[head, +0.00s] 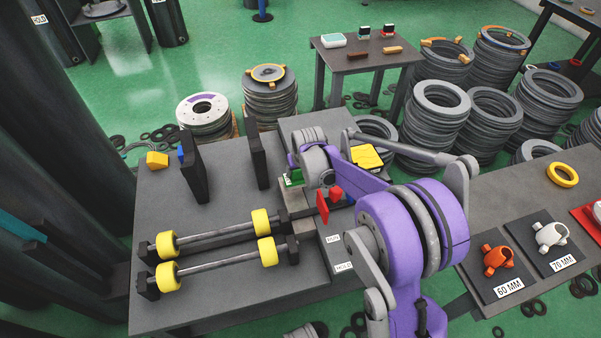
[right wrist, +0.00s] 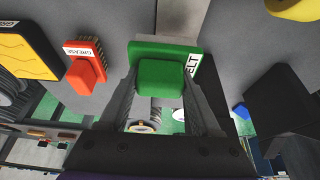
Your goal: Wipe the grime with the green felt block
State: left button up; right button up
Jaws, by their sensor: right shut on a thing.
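The green felt block (right wrist: 160,78) has a wide green base with a smaller raised grip, and a label ending in "ELT" shows at its right edge. My right gripper (right wrist: 162,98) has one finger on each side of the raised grip and is shut on it. In the head view the green block (head: 293,178) shows just left of my purple right arm, over the grey table (head: 225,190). I cannot tell whether it touches the surface below. My right fingers are mostly hidden there by the wrist. I cannot make out any grime. My left gripper is not in view.
A red block marked "GREASE" (right wrist: 86,66) and a yellow pad (right wrist: 28,55) lie beside the felt block. Black upright plates (head: 194,168) and two bars with yellow rollers (head: 215,235) stand on the table.

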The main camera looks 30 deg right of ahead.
jog(key=shift+d+r+p, duration=0.1)
jog(key=shift+r+p, duration=1.25)
jog(key=shift+r, duration=1)
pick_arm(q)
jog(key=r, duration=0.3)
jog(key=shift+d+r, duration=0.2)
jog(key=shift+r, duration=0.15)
